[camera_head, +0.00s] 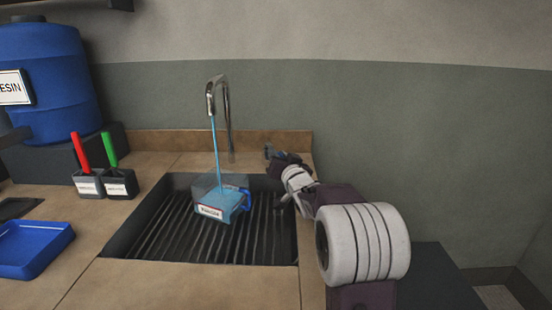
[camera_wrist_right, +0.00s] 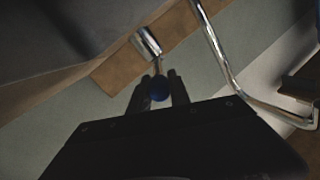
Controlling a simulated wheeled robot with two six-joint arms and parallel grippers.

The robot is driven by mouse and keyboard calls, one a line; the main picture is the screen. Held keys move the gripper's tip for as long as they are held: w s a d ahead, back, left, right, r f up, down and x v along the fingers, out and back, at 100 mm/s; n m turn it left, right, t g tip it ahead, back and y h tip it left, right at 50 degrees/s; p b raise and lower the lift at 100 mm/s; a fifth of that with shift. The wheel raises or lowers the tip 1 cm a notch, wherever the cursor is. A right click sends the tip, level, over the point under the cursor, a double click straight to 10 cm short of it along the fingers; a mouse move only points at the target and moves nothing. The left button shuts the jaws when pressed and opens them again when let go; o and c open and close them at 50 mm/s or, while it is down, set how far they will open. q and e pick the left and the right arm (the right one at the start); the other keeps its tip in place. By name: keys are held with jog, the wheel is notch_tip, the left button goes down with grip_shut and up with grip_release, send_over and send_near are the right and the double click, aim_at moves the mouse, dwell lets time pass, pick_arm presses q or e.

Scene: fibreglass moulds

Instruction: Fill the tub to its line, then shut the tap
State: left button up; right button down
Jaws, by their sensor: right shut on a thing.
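The clear tub (camera_head: 222,203) with a blue handle and a white label stands upright on the slatted grate of the sink. A thin blue stream (camera_head: 215,150) runs from the chrome tap (camera_head: 212,88) down into it. Blue liquid shows in the tub; its height against a line is too small to tell. My right gripper (camera_head: 270,152) is at the sink's back right corner, right of the tap. In the right wrist view its fingers (camera_wrist_right: 158,90) are shut on the blue knob (camera_wrist_right: 159,87) of the tap's chrome lever (camera_wrist_right: 147,42). My left gripper is out of view.
A blue resin barrel (camera_head: 45,75) stands at the back left. Red-handled (camera_head: 80,152) and green-handled (camera_head: 110,150) tools stand in dark holders left of the sink (camera_head: 140,230). A blue tray (camera_head: 32,248) lies at the front left. The counter in front is clear.

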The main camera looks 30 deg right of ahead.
jog(key=shift+r, duration=0.1)
jog(key=c, duration=1.2)
grip_release()
jog(key=p+v, duration=0.1)
jog(key=v, duration=0.8)
